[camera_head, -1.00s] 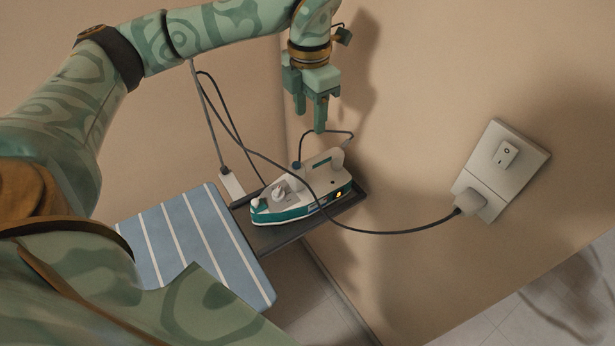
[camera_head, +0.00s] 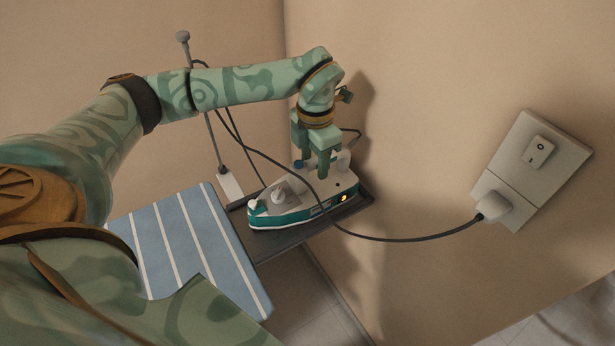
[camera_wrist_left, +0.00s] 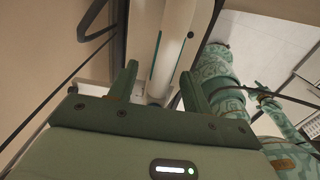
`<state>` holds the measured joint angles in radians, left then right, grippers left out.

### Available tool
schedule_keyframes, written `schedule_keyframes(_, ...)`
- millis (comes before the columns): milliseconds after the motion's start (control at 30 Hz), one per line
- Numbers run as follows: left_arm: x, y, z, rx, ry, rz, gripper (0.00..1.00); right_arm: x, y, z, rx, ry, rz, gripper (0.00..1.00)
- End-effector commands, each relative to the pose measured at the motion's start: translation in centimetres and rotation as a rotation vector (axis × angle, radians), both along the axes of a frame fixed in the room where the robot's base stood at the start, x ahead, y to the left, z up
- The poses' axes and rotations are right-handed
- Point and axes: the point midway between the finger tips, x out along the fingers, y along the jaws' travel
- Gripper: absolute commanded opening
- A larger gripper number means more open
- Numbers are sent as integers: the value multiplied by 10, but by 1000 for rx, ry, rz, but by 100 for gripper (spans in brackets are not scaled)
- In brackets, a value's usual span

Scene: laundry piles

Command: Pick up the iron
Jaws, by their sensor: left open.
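The iron (camera_head: 290,208) is white with a teal band and a small lit yellow light at its rear. It rests on a dark tray (camera_head: 285,240) at the end of the ironing board. My left gripper (camera_head: 322,170) points down at the iron's handle, with its fingers open. In the left wrist view, the white handle (camera_wrist_left: 172,45) lies ahead of the two parted fingers (camera_wrist_left: 158,85). I cannot tell whether either finger touches the handle. My right gripper is not clearly seen in the head view.
The blue striped ironing board (camera_head: 195,240) is left of the iron. A dark cord (camera_head: 400,239) hangs from the iron to the plug (camera_head: 492,206) at the wall outlet (camera_head: 530,165). A thin cord-holder rod (camera_head: 212,125) stands behind the board, and the walls are close.

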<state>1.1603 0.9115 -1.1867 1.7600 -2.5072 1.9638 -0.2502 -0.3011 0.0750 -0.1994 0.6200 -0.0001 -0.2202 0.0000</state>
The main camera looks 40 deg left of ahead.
Motion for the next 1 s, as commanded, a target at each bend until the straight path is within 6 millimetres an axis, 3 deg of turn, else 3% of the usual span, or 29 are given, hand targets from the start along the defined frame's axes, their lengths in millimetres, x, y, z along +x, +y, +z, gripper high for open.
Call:
schedule_keyframes(33, 0, -1, -14, 0, 7, -1, 49, -1, 0, -5, 0, 3, 0, 58)
schedule_keyframes(200, 0, -2, -38, 0, 5, 0, 49, -3, 0, -11, 0, 7, 0, 58)
schedule_keyframes(467, 1, -2, -41, 0, 1, 0, 49, -2, -2, -11, -2, 6, 1, 58)
schedule_keyframes(500, 1, -2, -41, 0, 1, -1, 46, -2, -2, -11, -3, 5, 1, 58)
schedule_keyframes(667, 1, -2, -41, 0, 2, -1, 2, -2, -5, -11, -6, 5, 3, 58)
schedule_keyframes(1000, 2, -2, -38, -1, -3, -1, 0, -2, -6, -11, -7, 5, 4, 58)
